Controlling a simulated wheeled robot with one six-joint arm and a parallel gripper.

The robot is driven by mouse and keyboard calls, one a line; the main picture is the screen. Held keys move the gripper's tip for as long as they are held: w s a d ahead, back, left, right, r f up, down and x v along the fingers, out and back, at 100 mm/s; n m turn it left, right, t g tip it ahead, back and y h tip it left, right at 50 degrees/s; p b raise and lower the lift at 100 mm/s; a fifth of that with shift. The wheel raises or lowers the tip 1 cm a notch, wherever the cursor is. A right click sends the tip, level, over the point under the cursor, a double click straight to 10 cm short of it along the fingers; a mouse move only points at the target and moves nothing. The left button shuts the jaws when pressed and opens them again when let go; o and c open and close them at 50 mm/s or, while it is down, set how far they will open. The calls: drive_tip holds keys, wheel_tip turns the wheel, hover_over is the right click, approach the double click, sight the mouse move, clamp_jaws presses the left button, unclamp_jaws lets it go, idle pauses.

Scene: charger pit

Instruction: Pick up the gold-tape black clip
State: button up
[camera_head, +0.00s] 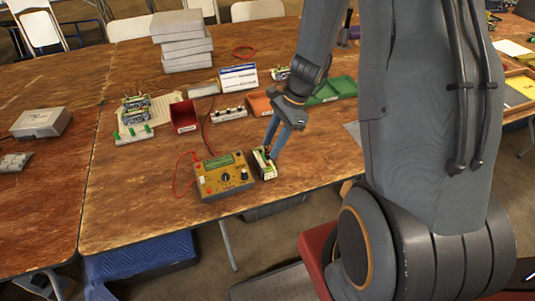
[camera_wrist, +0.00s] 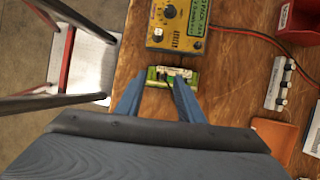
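My gripper (camera_wrist: 158,83) is open, its two blue-grey fingers apart, at the near side of a small green and white block (camera_wrist: 188,74). In the head view my gripper (camera_head: 271,144) points down at the same block (camera_head: 264,165), which stands beside the yellow multimeter (camera_head: 224,177). Small dark and pale parts lie on the block between the fingertips. Whether one of them is the gold-tape black clip is too small to tell. I cannot tell whether the fingers touch the block. Nothing is seen held.
The multimeter (camera_wrist: 178,22) is just beyond the block in the wrist view, with red and black leads. A white strip with several knobs (camera_wrist: 279,84), an orange tray (camera_wrist: 277,137) and a red bin (camera_wrist: 298,20) lie to the right. The table edge is close on the left.

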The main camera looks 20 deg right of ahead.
sight(268, 151)
drive_tip(key=shift+p+x, duration=0.6)
drive_tip(key=shift+x, duration=1.5)
drive_tip(key=shift+w, duration=0.1)
clamp_jaws()
